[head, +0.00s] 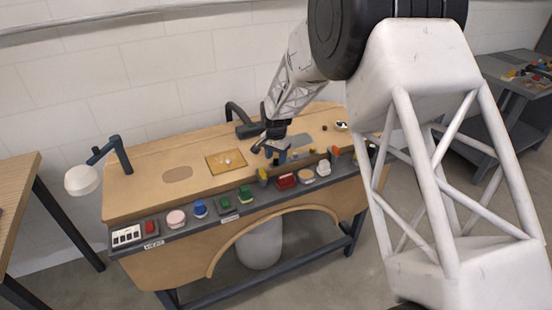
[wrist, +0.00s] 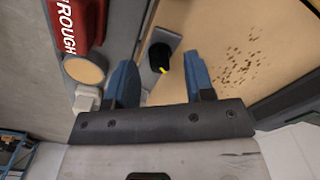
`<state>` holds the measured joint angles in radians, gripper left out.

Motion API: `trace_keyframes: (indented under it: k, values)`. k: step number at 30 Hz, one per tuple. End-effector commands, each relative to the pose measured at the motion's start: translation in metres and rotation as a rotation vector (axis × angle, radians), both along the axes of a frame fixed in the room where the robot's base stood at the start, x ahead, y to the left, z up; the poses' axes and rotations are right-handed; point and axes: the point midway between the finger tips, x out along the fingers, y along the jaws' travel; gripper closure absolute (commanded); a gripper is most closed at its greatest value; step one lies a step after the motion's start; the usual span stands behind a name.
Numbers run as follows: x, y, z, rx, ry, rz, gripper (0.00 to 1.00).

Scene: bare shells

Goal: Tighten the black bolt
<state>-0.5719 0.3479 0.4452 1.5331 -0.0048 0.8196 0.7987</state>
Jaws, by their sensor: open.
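A round black piece with a yellow mark (wrist: 160,56), likely the black bolt, sits on a small grey plate (wrist: 168,38) on the wooden worktop. In the wrist view my gripper (wrist: 158,68) has its two blue fingers apart, with the black piece between them in the picture. I cannot tell the height gap, and no contact shows. In the head view my gripper (head: 275,148) is over the right half of the workbench (head: 140,195), and the black piece cannot be made out surely there.
A red part with white lettering (wrist: 80,25) and a tan round button (wrist: 83,70) lie left of the fingers in the wrist view. Several coloured buttons line the bench's front edge. The worktop's left part is mostly clear.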

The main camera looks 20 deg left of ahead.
Motion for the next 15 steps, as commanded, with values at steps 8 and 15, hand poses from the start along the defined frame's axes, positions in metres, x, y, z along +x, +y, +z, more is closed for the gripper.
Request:
trace_keyframes:
  k: [8,15]
  values:
    - [0.0,0.0,0.034,0.001,-0.001,0.0,0.51]
    - [0.0,0.0,0.06,0.001,-0.001,0.0,0.51]
